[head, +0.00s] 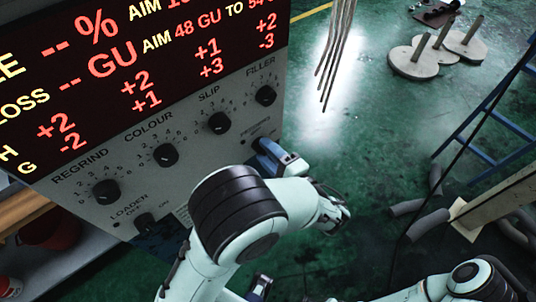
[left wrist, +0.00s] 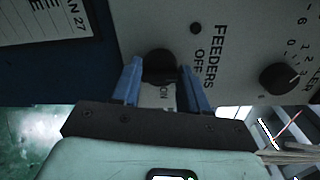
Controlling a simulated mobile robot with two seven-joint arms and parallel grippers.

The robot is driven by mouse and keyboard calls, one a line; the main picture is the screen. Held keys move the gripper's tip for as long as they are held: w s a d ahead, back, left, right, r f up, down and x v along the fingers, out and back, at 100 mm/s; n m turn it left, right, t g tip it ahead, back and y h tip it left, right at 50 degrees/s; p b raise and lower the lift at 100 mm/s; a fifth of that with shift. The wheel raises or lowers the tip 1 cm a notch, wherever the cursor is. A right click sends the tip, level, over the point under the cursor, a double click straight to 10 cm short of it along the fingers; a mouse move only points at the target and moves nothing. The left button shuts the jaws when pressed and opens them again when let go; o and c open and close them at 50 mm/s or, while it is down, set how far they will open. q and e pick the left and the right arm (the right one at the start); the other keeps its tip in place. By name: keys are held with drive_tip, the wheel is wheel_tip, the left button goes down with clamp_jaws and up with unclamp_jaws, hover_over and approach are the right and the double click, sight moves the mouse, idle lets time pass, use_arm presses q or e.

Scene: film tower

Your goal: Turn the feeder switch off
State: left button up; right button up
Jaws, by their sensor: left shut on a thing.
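The feeder switch (left wrist: 160,64) is a black round knob on a grey panel in the left wrist view. The words FEEDERS and OFF stand to its right, and ON shows just below it between my fingers. My left gripper (head: 268,154) reaches the panel's lower right, and its blue fingers (left wrist: 160,76) are shut on the knob from both sides. I cannot see which way the knob points. In the head view the gripper hides the switch. A dark and blue part at the bottom of the head view may be my right gripper (head: 261,287); its jaws are unclear.
The panel also carries the regrind (head: 106,191), colour (head: 165,155), slip (head: 219,123) and filler (head: 265,95) knobs, and the loader switch (head: 145,222). A lit display (head: 130,60) is above. Spools (head: 466,44) and a blue frame (head: 490,110) stand on the green floor.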

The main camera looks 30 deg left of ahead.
use_arm(q)
drive_tip(key=shift+r+n, duration=0.1)
drive_tip(key=shift+n, duration=0.2)
idle(0.4)
drive_tip(key=o, duration=1)
drive_tip(key=shift+d, duration=0.1)
drive_tip(key=v, duration=1.3)
drive_tip(key=shift+s+b, duration=0.15)
drive_tip(key=shift+b, duration=0.3)
